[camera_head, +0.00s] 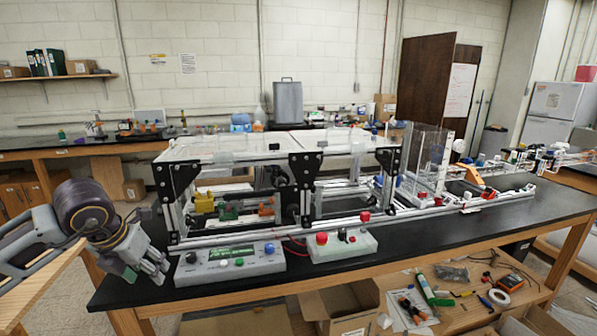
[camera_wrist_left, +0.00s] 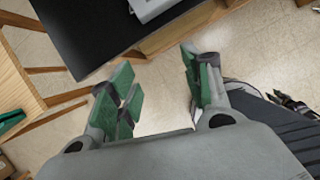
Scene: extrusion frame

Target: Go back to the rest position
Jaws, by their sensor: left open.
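My left gripper (camera_head: 148,270) is at the left end of the black workbench in the head view, beside the grey control box. In the left wrist view the same gripper (camera_wrist_left: 162,92) has its green-padded fingers spread wide, with only floor and the bench edge showing between and beyond them. It is open and empty. My right gripper does not show in either view.
The extrusion frame (camera_head: 290,165) stands on the black bench (camera_head: 450,228). A control box with a screen (camera_head: 230,264) and a box with red buttons (camera_head: 340,245) sit at the front edge. Cardboard boxes and tools lie on a lower shelf (camera_head: 470,318).

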